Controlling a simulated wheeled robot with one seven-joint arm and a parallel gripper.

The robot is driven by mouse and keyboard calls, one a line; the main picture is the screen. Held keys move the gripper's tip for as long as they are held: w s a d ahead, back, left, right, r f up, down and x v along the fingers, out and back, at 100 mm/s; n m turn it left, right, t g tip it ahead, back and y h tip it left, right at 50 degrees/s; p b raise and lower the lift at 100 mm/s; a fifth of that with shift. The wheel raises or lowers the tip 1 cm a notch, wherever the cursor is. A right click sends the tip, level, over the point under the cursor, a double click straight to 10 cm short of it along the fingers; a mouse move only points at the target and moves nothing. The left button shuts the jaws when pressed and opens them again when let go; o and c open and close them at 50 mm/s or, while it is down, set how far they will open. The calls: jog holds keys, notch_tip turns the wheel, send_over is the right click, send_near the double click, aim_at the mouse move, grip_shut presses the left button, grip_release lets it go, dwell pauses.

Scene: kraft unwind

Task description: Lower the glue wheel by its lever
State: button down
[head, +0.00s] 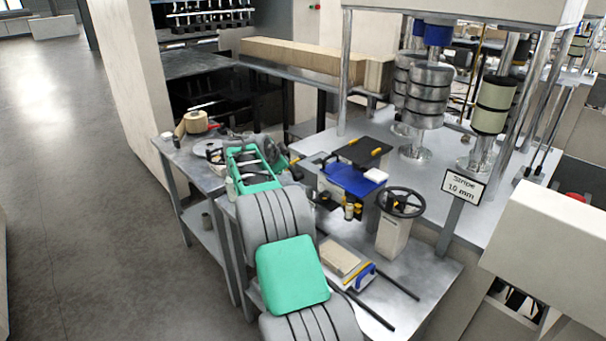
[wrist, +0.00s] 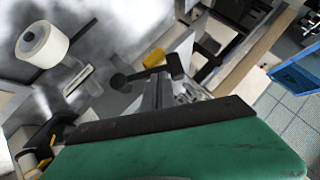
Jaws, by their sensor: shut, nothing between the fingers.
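In the wrist view a dark lever-like bar with a round black knob (wrist: 118,80) lies just beyond my gripper (wrist: 163,92), beside a yellow piece (wrist: 154,58). I cannot tell whether it is the glue wheel's lever, or whether my fingers touch it. My gripper is shut and empty, its lower part hidden behind the green and black hand housing. In the head view my arm reaches over the bench and its fingertips cannot be made out. A blue box-like unit (head: 352,180) with a dark plate (head: 362,151) stands to the right. I cannot clearly pick out the glue wheel.
A black handwheel (head: 401,202) stands on a pale post at the front of the bench. A sign reading "Stripe 10 mm" (head: 464,187) and steel rollers (head: 428,95) are to the right. A tan roll (head: 195,122) sits on the left table. Open floor lies at left.

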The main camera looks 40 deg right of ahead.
jog(key=d+r+b+v, duration=0.2)
jog(key=b+v, duration=0.1)
jog(key=v, duration=1)
jog(key=shift+s, duration=0.15)
